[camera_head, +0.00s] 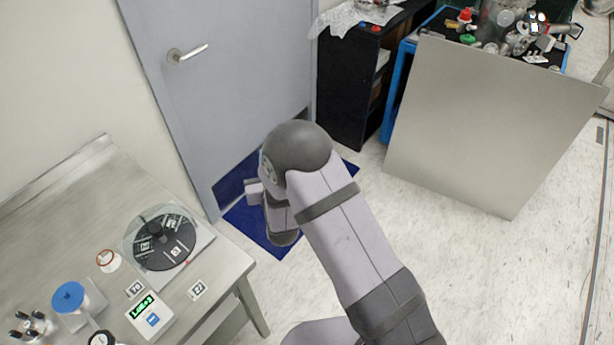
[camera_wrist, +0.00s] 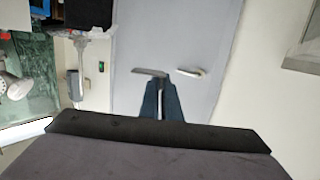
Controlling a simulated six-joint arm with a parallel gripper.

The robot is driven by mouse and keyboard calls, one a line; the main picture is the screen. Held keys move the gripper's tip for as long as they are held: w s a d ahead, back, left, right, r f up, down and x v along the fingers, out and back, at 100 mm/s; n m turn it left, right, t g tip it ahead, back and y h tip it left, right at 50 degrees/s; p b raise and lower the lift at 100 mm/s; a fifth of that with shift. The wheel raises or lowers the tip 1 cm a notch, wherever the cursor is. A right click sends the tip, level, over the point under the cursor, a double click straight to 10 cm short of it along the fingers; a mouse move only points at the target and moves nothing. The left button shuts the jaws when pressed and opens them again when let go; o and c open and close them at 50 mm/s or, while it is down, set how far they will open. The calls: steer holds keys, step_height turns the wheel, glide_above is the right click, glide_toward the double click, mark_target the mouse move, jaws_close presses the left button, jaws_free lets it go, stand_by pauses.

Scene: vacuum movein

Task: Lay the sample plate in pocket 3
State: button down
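My gripper (camera_wrist: 161,88) shows in the wrist view as two dark fingers, close together, in front of the grey door. A thin grey flat piece (camera_wrist: 148,72), which looks like the sample plate seen nearly edge-on, sits at the fingertips. The fingers appear shut on it. In the head view my arm hides most of the gripper, which is off the table, to the right of it. A round black disc (camera_head: 183,262) with white numbered marks sits under a clear cover on a pale base on the table. One mark reads 3. I cannot make out the pocket's interior.
The steel table (camera_head: 70,190) also bears a blue-lidded jar (camera_head: 70,297), a device with a green display (camera_head: 146,310) and small label cards. A grey door (camera_head: 215,90) stands behind. A large tilted panel (camera_head: 490,125) and a blue cart (camera_head: 392,95) stand at the right.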

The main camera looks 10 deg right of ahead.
steer(key=a+r+n+g+y, duration=0.1)
steer(key=a+r+n+y, duration=0.25)
steer(key=a, duration=0.25)
steer(key=a+r+n+g+y, duration=0.2)
steer(key=a+y, duration=0.2)
steer(key=a, duration=0.2)
steer(key=s+a+r+n+g+y, duration=0.3)
steer(key=s+a+n+g+y, duration=0.4)
steer(key=a, duration=0.5)
steer(key=n+g+h, duration=0.1)
steer(key=n+g, duration=0.8)
steer(key=g, duration=0.4)
glide_above(177, 258)
step_height(177, 258, down, 7)
steer(key=shift+f, duration=0.2)
steer(key=shift+t, duration=0.4)
steer(key=shift+f+b, duration=2.45)
steer(key=shift+f, duration=0.75)
steer(key=shift+f+b, duration=0.3)
steer(key=shift+f, duration=0.15)
